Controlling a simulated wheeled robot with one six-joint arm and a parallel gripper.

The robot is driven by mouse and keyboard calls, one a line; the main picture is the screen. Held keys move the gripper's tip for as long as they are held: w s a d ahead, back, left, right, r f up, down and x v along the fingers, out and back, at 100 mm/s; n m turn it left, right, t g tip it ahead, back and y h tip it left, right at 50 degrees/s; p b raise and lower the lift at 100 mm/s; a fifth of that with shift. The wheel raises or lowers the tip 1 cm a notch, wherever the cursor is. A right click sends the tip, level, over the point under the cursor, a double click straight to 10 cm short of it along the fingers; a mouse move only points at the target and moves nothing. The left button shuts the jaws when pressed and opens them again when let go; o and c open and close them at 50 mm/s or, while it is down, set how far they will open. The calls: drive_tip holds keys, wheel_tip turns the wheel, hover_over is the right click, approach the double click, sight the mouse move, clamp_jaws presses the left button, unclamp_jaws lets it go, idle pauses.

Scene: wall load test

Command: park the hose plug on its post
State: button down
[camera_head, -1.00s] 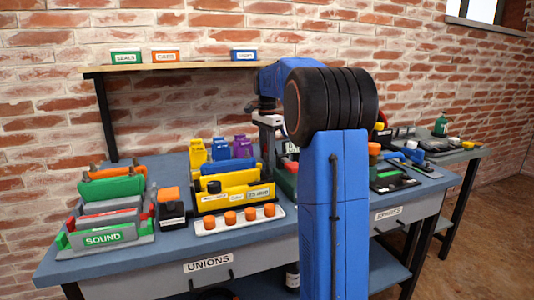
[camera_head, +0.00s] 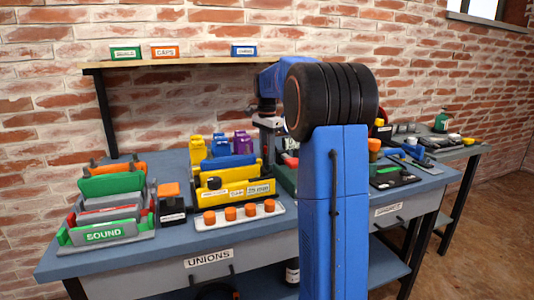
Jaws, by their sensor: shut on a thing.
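My blue arm with its black joint stands in front of the bench and hides much of its middle. My gripper (camera_head: 268,124) shows beside the arm, behind the yellow holder, pointing down. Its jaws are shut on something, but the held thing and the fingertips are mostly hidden. I cannot make out the hose plug or its post for certain. Several orange caps (camera_head: 230,213) stand on a white strip in front of the yellow holder.
The yellow holder (camera_head: 236,190) and the green SOUND rack (camera_head: 104,233) stand on the blue-grey bench (camera_head: 180,246). Yellow, blue and purple pieces (camera_head: 220,145) stand behind. A shelf (camera_head: 180,62) with small labelled boxes runs above. A lower side table stands at right.

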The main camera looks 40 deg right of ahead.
drive_tip(key=shift+f, duration=0.15)
drive_tip(key=c, duration=1)
unclamp_jaws()
drive_tip(key=shift+c, duration=0.2)
drive_tip(key=shift+c, duration=0.3)
drive_tip(key=shift+o, duration=0.4)
drive_tip(key=shift+r, duration=4)
